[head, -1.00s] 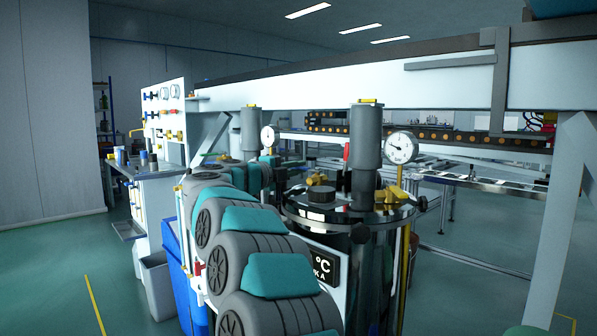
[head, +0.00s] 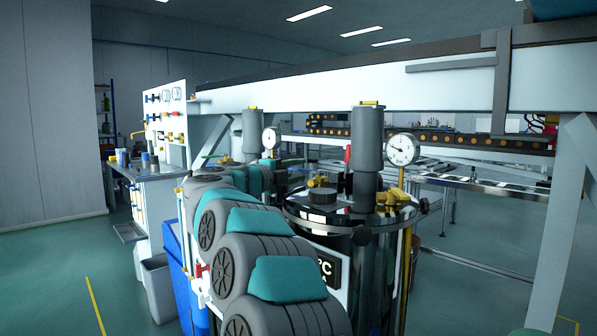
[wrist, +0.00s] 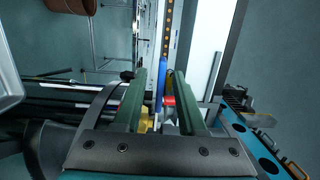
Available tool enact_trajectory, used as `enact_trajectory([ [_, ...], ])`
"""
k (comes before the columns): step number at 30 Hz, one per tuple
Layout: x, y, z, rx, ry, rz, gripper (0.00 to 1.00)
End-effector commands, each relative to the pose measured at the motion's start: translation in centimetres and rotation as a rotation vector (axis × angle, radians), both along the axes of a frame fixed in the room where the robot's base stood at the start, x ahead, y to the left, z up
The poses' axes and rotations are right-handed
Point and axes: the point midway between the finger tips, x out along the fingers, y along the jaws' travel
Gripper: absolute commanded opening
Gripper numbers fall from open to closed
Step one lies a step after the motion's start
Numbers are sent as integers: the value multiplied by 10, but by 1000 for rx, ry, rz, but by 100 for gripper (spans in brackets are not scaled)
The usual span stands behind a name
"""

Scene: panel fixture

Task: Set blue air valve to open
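In the wrist view, my gripper (wrist: 160,104) has its two green fingers apart. A narrow upright blue bar (wrist: 162,75), apparently the blue valve's handle, shows in the gap between them, with space on both sides. Whether either finger touches it I cannot tell. A red part (wrist: 169,101) and a yellow fitting (wrist: 144,121) show low between the fingers. The valve's body and its set position are hidden. In the head view, my grey and teal arm reaches forward beside the shiny tank; I cannot make out the gripper or the blue handle clearly there.
The metal tank (head: 372,270) stands close right of my arm, with a gauge (head: 402,149) and a red handle (head: 347,155) on top. A white valve panel (head: 165,115) and a blue bin (head: 180,270) stand left. Open floor (head: 60,270) lies far left.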

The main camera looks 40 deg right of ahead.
Motion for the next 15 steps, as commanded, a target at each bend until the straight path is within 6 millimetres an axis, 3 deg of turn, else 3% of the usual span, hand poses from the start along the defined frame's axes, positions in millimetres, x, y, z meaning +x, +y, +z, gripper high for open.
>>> enact_trajectory([
  [9,-9,49,-1,1,1,4,40],
  [15,-14,69,0,0,0,3,40],
])
